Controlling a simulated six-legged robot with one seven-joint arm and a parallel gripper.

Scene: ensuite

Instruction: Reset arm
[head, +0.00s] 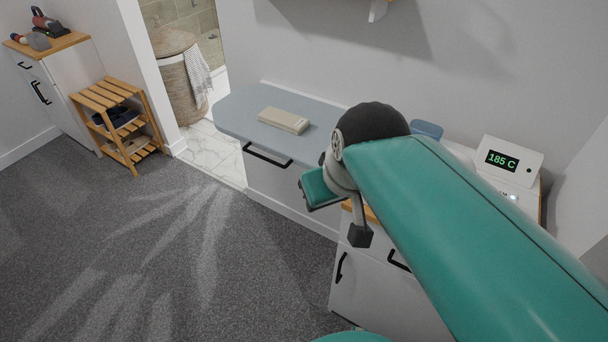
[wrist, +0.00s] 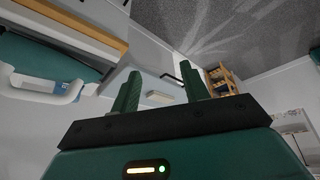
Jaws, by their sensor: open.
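My arm, green with a dark joint, reaches from the lower right to the middle of the head view. It covers part of the cabinets behind it. My gripper (wrist: 160,76) shows in the wrist view as two green fingers standing well apart on a dark bar. The fingers are open, with nothing held between them. A beige box (wrist: 160,98) shows beyond them, apart from the fingers. In the head view I cannot make out the fingertips.
The beige box (head: 283,121) lies on a blue-grey counter (head: 236,114) with a drawer. A white device (head: 508,165) reading "185 C" stands at the right. A wooden shoe rack (head: 108,97) and wicker basket (head: 177,80) stand at the left. The grey carpet (head: 120,240) is clear.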

